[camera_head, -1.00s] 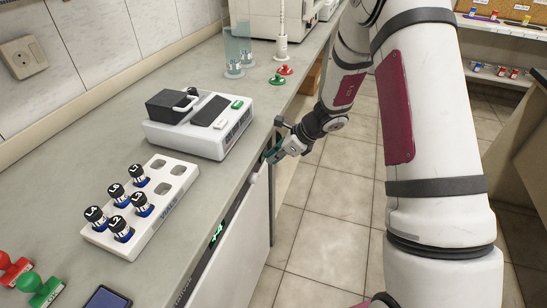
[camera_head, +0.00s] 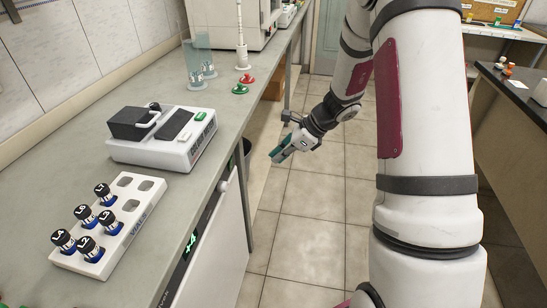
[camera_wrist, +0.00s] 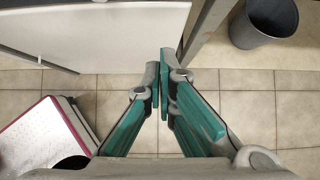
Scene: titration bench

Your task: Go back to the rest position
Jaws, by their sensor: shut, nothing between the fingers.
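My gripper (camera_head: 281,155) is to the right of the bench, over the open floor and clear of the bench edge. In the wrist view the green-padded fingers of my gripper (camera_wrist: 163,85) meet at their tips, with nothing between them. The arm reaches forward and down from the right side of the head view. No held object shows.
The bench (camera_head: 60,140) on the left carries a white vial rack (camera_head: 150,190) with several vials, a white instrument (camera_head: 180,150) and red and green stoppers. Below are a white cabinet front (camera_head: 225,235) and a dark bin (camera_wrist: 264,22). Tiled floor (camera_head: 310,235) lies open.

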